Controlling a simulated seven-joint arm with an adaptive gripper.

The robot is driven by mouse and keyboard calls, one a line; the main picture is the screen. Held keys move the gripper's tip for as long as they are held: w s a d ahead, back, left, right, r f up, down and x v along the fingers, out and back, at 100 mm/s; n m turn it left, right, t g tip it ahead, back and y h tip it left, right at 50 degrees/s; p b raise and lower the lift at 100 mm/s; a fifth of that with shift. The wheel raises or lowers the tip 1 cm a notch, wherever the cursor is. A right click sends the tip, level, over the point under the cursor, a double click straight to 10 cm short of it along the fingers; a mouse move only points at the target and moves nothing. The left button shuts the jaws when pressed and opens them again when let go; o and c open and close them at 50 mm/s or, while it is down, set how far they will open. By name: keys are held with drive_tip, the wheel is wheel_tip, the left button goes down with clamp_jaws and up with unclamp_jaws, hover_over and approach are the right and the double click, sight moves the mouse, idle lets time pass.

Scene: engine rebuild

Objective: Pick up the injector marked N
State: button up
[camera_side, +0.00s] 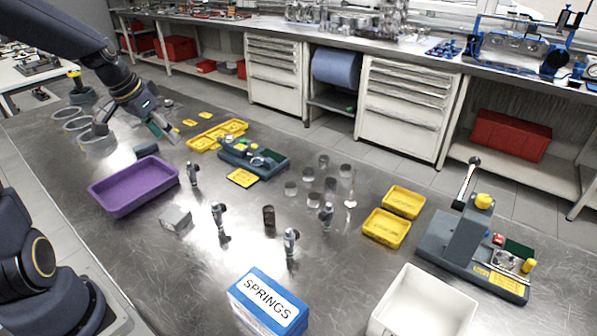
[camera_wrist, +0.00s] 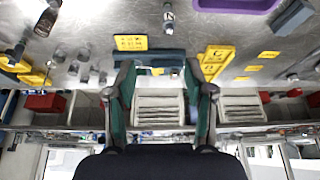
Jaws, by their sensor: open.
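Several small grey-and-black injectors stand on the metal table in the side view: one beside the purple tray (camera_side: 193,175), one near the middle (camera_side: 220,222), one behind the SPRINGS box (camera_side: 291,243), and one farther right (camera_side: 327,215). Their letters are too small to read there, so I cannot tell which is N. In the wrist view an injector (camera_wrist: 168,18) with a pale mark shows at the top centre; its letter is unclear. My gripper (camera_side: 135,128) is open and empty above the far left of the table, well away from the injectors. Its green-padded fingers (camera_wrist: 160,68) are spread apart.
Yellow trays (camera_side: 386,229) and a grey press-like fixture (camera_side: 465,245) are at the right. Several metal cylinders (camera_side: 308,173) stand mid-table.

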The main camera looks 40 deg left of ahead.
sight(187, 168)
drive_tip(key=x, duration=0.3)
drive_tip(key=a+x, duration=0.1)
drive_tip(key=x, duration=0.3)
drive_tip(key=s+x, duration=0.1)
drive_tip(key=x, duration=0.3)
drive_tip(key=shift+a+f, duration=0.15)
drive_tip(key=shift+f, duration=0.1)
drive_tip(key=x, duration=0.5)
drive_tip(key=shift+w+a+f, duration=0.1)
drive_tip(key=shift+a+f, duration=0.05)
drive_tip(key=shift+f, duration=0.25)
clamp_jaws()
